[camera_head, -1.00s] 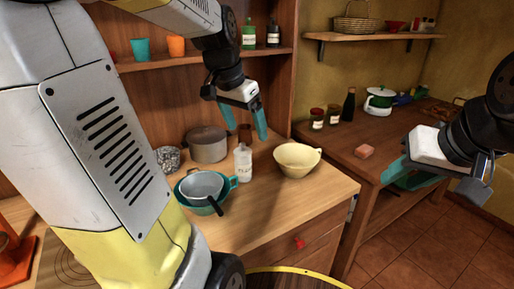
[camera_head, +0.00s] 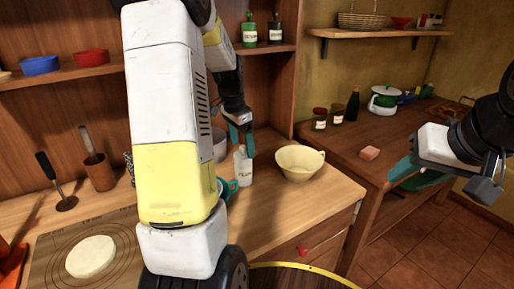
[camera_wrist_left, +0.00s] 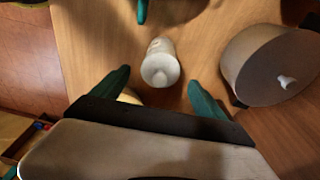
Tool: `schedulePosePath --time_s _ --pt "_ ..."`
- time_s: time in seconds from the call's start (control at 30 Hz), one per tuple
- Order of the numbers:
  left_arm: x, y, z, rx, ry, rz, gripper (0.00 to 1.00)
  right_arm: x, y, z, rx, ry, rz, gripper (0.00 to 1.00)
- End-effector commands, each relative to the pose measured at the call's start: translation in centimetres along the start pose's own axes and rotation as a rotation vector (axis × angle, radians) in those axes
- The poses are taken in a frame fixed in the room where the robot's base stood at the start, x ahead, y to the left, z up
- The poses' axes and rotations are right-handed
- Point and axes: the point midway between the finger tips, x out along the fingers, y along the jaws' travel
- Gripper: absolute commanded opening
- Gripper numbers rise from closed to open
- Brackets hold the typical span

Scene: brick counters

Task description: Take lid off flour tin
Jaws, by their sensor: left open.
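The flour tin (camera_head: 243,168) is a small white container with a dark label, upright on the wooden counter. In the left wrist view the tin (camera_wrist_left: 160,64) shows from above with its pale lid on, ahead of the gap between the fingers. My left gripper (camera_head: 242,138) is open, pointing down just above the tin, its teal fingers on either side. Its fingers also show in the left wrist view (camera_wrist_left: 160,92); nothing is between them. My right gripper (camera_head: 408,172) is at the right, away from the tin; its opening is unclear.
A cream bowl (camera_head: 299,163) stands right of the tin. A grey lidded pot (camera_wrist_left: 272,65) is close by, mostly hidden by my arm in the head view. A shelf edge (camera_head: 268,48) is behind.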

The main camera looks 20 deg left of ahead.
Motion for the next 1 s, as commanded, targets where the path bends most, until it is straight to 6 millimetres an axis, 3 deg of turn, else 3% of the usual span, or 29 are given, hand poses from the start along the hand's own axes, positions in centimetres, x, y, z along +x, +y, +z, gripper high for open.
schedulePosePath --time_s 0.13,0.37,0.7,1.0 --pt "1.36 0.04 -0.03 0.000 0.000 0.001 0.83 0.00 0.00 0.00 0.000 0.000 0.000 0.36" --pt "1.45 0.01 -0.06 0.000 0.001 -0.001 0.83 0.00 0.00 0.00 0.000 0.000 0.000 0.36" --pt "1.42 0.01 -0.06 0.000 0.001 -0.001 0.20 0.00 0.00 0.00 0.000 0.000 0.000 0.36" --pt "1.26 0.01 -0.09 0.000 0.002 -0.001 0.20 0.00 0.00 0.00 0.000 0.000 0.000 0.36"
